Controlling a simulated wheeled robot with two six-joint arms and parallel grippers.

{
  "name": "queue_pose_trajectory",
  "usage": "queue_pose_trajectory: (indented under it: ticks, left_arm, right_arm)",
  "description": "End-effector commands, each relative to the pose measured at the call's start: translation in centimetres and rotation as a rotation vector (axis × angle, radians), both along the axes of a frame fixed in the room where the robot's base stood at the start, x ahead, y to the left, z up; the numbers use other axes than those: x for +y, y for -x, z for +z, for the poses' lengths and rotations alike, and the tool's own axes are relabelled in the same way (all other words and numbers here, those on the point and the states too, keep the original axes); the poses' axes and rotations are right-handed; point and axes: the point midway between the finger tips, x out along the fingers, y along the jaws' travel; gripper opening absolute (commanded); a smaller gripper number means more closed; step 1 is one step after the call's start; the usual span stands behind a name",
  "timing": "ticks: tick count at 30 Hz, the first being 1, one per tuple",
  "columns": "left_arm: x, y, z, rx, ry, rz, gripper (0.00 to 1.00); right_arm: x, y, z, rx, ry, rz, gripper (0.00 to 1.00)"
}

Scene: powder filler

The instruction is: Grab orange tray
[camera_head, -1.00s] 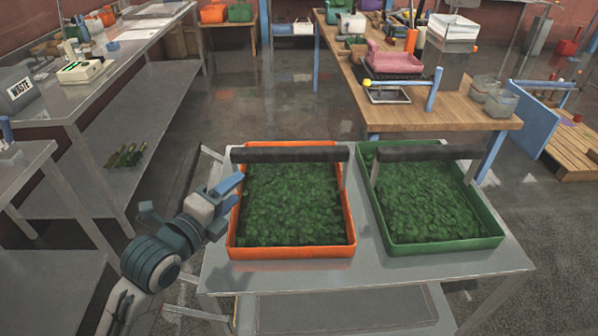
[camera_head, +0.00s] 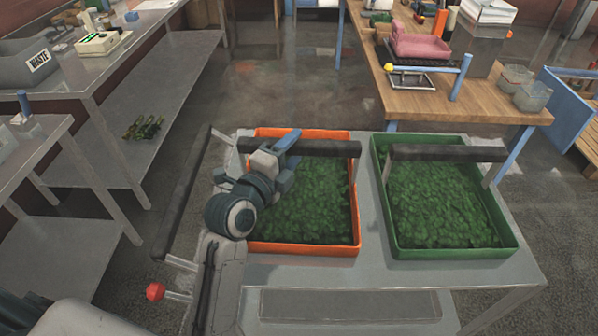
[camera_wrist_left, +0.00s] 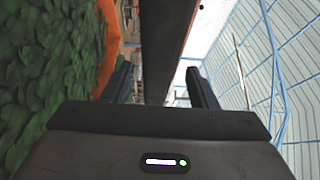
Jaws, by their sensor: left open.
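The orange tray (camera_head: 354,215) stands on the left half of a grey metal table, filled with green leafy plants. A black handle bar (camera_head: 330,148) spans its far end. My left gripper (camera_head: 287,143) is open at the left part of this bar, and my arm hides the tray's left side. In the left wrist view, the dark bar (camera_wrist_left: 164,40) runs between the two separated fingers (camera_wrist_left: 160,84), with gaps visible on both sides. The tray's orange rim (camera_wrist_left: 108,50) and leaves show at left there. My right gripper is not in view.
A green tray (camera_head: 450,253) with plants and a similar bar stands right of the orange one. The grey table (camera_head: 400,275) has bare surface in front. A wooden bench (camera_head: 480,108) stands behind at right.

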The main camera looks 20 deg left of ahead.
Motion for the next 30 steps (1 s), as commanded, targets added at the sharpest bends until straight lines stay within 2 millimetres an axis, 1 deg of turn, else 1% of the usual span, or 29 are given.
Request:
queue_pose_trajectory:
  ticks: [1,3,7,10,16,17,21,23,24,25,30]
  left_arm:
    - [-0.5,-0.7,0.4,0.003,0.004,0.000,0.53]
    - [-1.0,-1.7,0.2,0.004,0.003,0.000,0.53]
    - [-1.3,-3.2,0.0,0.001,0.001,0.000,0.53]
    - [-1.4,-3.7,-0.2,0.000,0.001,0.000,0.53]
    - [-1.4,-3.7,-0.3,0.000,0.000,0.001,0.53]
    - [-1.4,-3.7,-0.3,0.000,0.000,0.001,0.49]
    - [-1.4,-3.7,-0.3,0.000,0.000,0.001,0.21]
    - [-1.4,-3.7,-0.3,0.000,0.000,0.001,0.10]
    - [-1.4,-3.7,-0.3,0.000,0.000,0.001,0.02]
    - [-1.4,-3.7,-0.3,0.000,0.000,0.001,0.00]
    - [-1.4,-3.7,-0.2,-0.002,0.000,0.001,0.00]
  right_arm:
    - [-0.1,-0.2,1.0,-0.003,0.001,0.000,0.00]
    - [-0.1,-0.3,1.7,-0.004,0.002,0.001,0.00]
    - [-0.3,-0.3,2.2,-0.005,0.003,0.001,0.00]
    - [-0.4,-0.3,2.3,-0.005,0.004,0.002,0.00]
    - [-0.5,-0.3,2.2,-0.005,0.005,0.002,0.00]
    - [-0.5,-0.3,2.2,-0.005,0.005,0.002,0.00]
    - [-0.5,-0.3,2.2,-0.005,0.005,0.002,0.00]
    - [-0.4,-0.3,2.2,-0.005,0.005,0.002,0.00]
    - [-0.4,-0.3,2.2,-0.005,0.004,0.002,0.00]
    - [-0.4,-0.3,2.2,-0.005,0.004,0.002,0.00]
    - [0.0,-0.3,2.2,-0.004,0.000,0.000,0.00]
